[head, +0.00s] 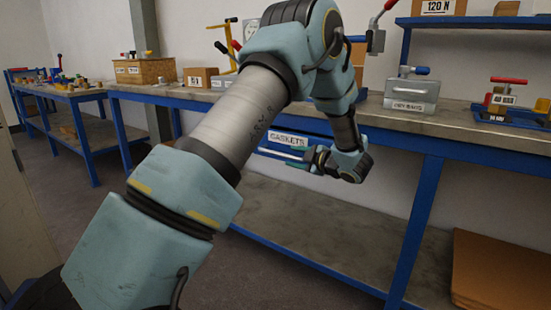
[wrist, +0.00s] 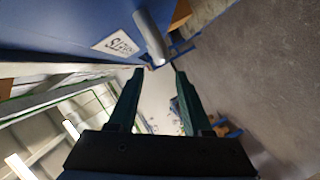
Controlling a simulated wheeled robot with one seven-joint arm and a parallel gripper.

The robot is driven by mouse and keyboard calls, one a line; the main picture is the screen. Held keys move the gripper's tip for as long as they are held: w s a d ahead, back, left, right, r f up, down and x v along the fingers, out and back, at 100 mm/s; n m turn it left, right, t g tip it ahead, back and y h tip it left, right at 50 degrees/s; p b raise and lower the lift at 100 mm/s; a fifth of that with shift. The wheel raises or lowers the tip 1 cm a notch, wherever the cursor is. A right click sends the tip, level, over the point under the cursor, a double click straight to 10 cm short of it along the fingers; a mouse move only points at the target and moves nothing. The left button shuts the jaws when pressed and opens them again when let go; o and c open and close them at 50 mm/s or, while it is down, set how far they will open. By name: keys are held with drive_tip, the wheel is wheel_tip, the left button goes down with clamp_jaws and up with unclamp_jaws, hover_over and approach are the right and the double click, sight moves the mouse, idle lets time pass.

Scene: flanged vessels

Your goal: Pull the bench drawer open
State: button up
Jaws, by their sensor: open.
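The bench drawer (head: 262,138) has a blue front with a GASKETS label and sits under the bench top, partly hidden by my arm in the head view. Its front (wrist: 75,25) fills the upper left of the wrist view, with part of the label showing. The drawer handle (wrist: 149,36) is a pale grey bar just beyond my fingertips. My gripper (wrist: 159,72) is open, its two dark green fingers apart with nothing held between them. In the head view my gripper (head: 292,159) is low in front of the drawer.
The workbench (head: 400,128) has blue legs and a lower shelf (head: 300,225). On top stand a grey metal box (head: 411,95), a cardboard box (head: 201,77) and a wicker basket (head: 143,71). Brown cardboard (head: 500,270) lies at lower right. The floor at left is clear.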

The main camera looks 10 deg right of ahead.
sight(285, 155)
drive_tip(key=x, duration=0.7)
drive_tip(key=shift+w+a+f, duration=0.1)
drive_tip(key=shift+w+a, duration=0.05)
drive_tip(key=shift+w, duration=0.25)
clamp_jaws()
idle(1.0)
